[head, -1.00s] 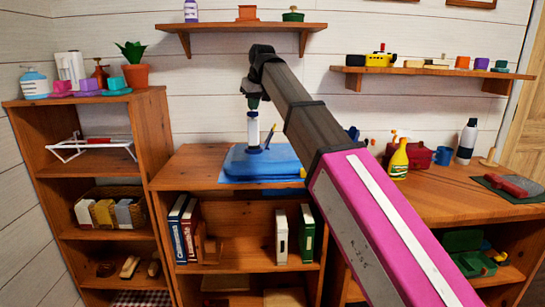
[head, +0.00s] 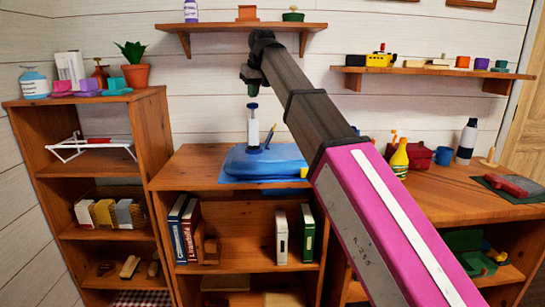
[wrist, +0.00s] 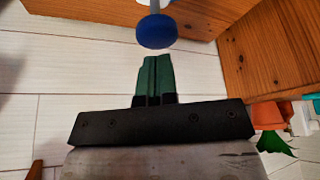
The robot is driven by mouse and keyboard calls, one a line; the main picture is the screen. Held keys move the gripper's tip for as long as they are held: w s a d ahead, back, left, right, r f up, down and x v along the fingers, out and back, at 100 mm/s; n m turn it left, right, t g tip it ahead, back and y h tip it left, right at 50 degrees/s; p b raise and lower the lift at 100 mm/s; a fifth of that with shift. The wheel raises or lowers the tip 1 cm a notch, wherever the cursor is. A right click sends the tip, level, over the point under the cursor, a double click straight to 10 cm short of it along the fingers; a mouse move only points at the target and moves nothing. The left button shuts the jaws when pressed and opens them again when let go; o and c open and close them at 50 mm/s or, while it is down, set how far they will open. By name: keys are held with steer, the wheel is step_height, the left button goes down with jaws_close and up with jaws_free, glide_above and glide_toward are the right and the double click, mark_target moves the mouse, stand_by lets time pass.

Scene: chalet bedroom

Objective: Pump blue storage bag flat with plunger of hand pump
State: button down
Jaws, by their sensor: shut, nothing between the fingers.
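The blue storage bag (head: 280,163) lies on the wooden cabinet top and still looks puffed up. The hand pump (head: 254,133), a pale cylinder, stands upright at the bag. Its plunger is up, with a short rod showing below the dark blue knob (head: 252,106). In the wrist view the round blue knob (wrist: 157,31) is just beyond my fingertips, with a gap between. My gripper (head: 252,90) is above the knob and apart from it. Its green fingers (wrist: 158,78) are shut together and empty.
A wall shelf (head: 238,27) with small items is above and behind my gripper. A yellow bottle (head: 399,160) and red box (head: 418,158) stand right of the bag. A taller shelf unit (head: 135,103) with a potted plant (head: 134,66) is at left.

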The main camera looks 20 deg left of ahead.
mark_target(254, 103)
steer(key=shift+f, duration=0.1)
stand_by(0.4)
steer(key=shift+f, duration=2.3)
steer(key=shift+r, duration=2.4)
steer(key=shift+r, duration=3)
